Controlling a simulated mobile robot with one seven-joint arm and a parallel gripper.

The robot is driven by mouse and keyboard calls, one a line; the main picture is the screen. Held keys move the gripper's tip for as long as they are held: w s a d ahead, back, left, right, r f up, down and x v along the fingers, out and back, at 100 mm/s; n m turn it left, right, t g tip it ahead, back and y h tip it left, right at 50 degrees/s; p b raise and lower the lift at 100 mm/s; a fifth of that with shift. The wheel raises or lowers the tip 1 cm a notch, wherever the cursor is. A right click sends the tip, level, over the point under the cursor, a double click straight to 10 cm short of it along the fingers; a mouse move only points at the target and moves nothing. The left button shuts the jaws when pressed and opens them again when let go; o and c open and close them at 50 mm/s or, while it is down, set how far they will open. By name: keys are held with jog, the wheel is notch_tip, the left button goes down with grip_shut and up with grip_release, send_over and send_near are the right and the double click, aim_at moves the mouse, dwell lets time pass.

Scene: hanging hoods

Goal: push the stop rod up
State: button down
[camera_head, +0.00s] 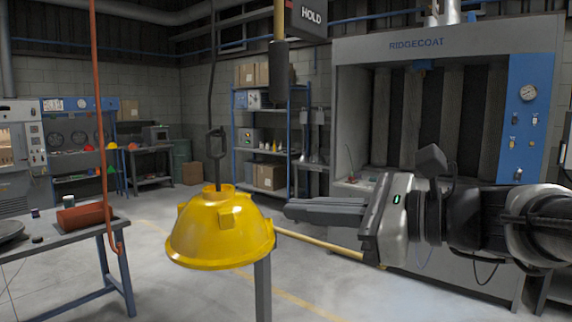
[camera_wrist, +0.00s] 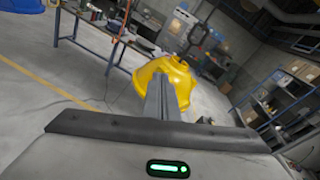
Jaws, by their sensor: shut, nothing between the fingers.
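A vertical rod with a dark grip (camera_head: 278,72) and a yellow upper part hangs at the top centre of the head view, beside a dark HOLD sign (camera_head: 312,17). It looks like the stop rod; its top is cut off. My gripper (camera_head: 287,209) is shut and empty, reaching left, well below the grip. Its closed fingers also show in the wrist view (camera_wrist: 163,90). A yellow hood (camera_head: 222,238) hangs from a dark hook (camera_head: 215,145) just left of the fingertips. The hood shows beyond the fingers in the wrist view (camera_wrist: 178,80); touching cannot be told.
An orange-red hooked rod (camera_head: 101,120) hangs at the left, near a workbench (camera_head: 100,222) with a red cylinder (camera_head: 85,216). A grey spray booth (camera_head: 345,120) stands behind my arm. Shelves (camera_head: 268,148) stand at the back. The air between gripper and grip looks clear.

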jog(key=w+d+r+m+t+y+b, duration=0.1)
jog(key=w+d+r+m+t+y, duration=0.1)
jog(key=w+d+r+m+t, duration=0.3)
jog(key=w+a+r+p, duration=0.1)
jog(key=w+a+r, duration=0.4)
jog(key=r, duration=0.3)
jog(key=shift+a+g, duration=0.4)
jog(key=shift+a, duration=0.45)
jog(key=shift+r, duration=0.15)
